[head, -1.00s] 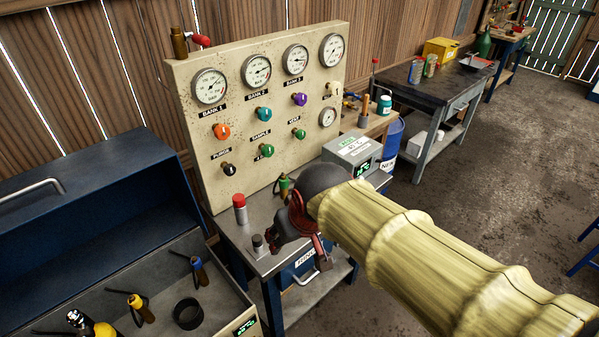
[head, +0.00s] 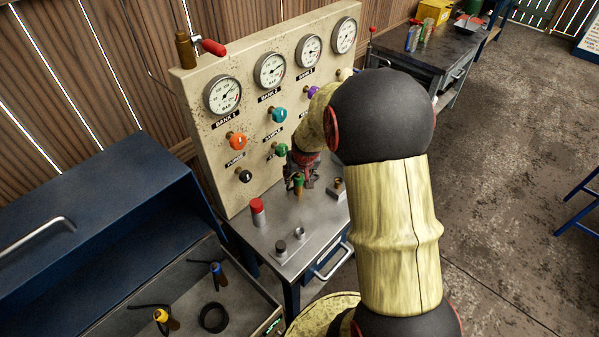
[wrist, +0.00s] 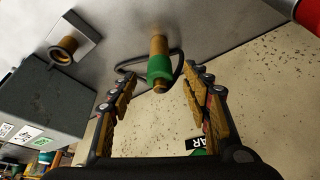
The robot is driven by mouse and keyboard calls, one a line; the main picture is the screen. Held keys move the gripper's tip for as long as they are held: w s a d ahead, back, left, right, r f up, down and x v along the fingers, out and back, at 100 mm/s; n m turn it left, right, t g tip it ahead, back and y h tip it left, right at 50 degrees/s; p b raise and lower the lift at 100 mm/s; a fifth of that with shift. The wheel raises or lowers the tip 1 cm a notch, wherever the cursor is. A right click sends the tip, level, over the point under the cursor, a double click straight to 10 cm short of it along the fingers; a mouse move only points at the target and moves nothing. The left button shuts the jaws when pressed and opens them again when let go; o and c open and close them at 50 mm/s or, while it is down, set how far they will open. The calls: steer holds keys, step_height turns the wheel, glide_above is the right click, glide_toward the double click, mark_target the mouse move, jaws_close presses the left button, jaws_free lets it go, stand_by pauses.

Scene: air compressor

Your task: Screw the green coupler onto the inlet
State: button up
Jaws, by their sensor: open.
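The green coupler (head: 298,184) is upright on the metal bench in front of the gauge panel. In the wrist view, the coupler (wrist: 160,67) has a green band and brass ends, with a dark cord loop behind it. My gripper (head: 301,171) is over it, pointing down. In the wrist view, my gripper (wrist: 160,78) is open, one finger on each side of the coupler, with gaps on both sides. A brass fitting on a small grey block (head: 338,184), possibly the inlet, stands right of the coupler; it also shows in the wrist view (wrist: 64,50).
The gauge panel (head: 215,127) with coloured knobs stands close behind my gripper. A red-capped cylinder (head: 257,213), a black-capped piece (head: 281,248) and a metal ring (head: 299,232) are on the bench's left part. An open case (head: 95,318) with blue and yellow pieces lies lower left.

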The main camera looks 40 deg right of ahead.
mark_target(298, 176)
steer(key=shift+x, duration=1.3)
steer(key=shift+c, duration=0.6)
jaws_close()
steer(key=shift+r, duration=0.1)
steer(key=shift+r+p, duration=1.85)
steer(key=shift+r, duration=1.4)
steer(key=s+d+b, duration=0.6)
steer(key=s+d, duration=0.2)
steer(key=d, duration=0.3)
steer(key=shift+s, duration=0.3)
